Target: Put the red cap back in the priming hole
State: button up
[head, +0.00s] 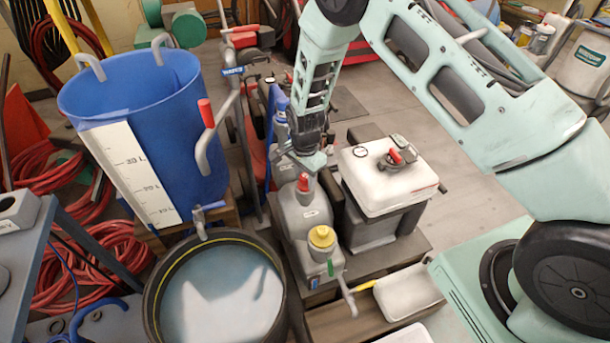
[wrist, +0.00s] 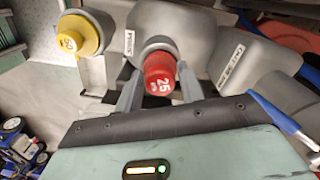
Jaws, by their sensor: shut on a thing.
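The red cap (head: 303,182), marked 25, is at the top of the grey pump body (head: 298,217). In the wrist view the red cap (wrist: 159,77) is between the two fingers of my gripper (wrist: 161,88), which is shut on it. My gripper (head: 304,164) reaches in from above and behind the cap in the head view. The cap lines up with a rounded grey neck (wrist: 150,45) that carries a small white label. The priming hole itself is hidden by the cap, so I cannot tell how far the cap sits in it.
A yellow cap (head: 322,238) sits on the same grey body, nearer the front. A white-topped unit (head: 385,178) with a red lever stands close on the right. A blue barrel (head: 175,110) and a dark tub of water (head: 262,252) stand on the left.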

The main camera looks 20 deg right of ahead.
jog(key=shift+f, duration=0.25)
jog(key=o, duration=1.1)
jog(key=shift+o, duration=0.2)
jog(key=shift+r, duration=0.1)
notch_tip(320, 180, up, 18)
jog(key=p, duration=0.1)
jog(key=shift+f, duration=0.25)
jog(key=s+a+r+n+y+p, duration=0.1)
jog(key=s+a+r+n+p, duration=0.4)
jog(key=s+r, duration=0.5)
jog(key=s+r+n+p, duration=0.2)
jog(key=s+r+n, duration=0.5)
jog(key=s, duration=0.4)
jog(key=s+a+r+n+p, duration=0.1)
jog(key=s+r+n+p, duration=0.2)
jog(key=s+r+n, duration=0.4)
jog(key=s+n, duration=0.2)
jog(key=s, duration=0.2)
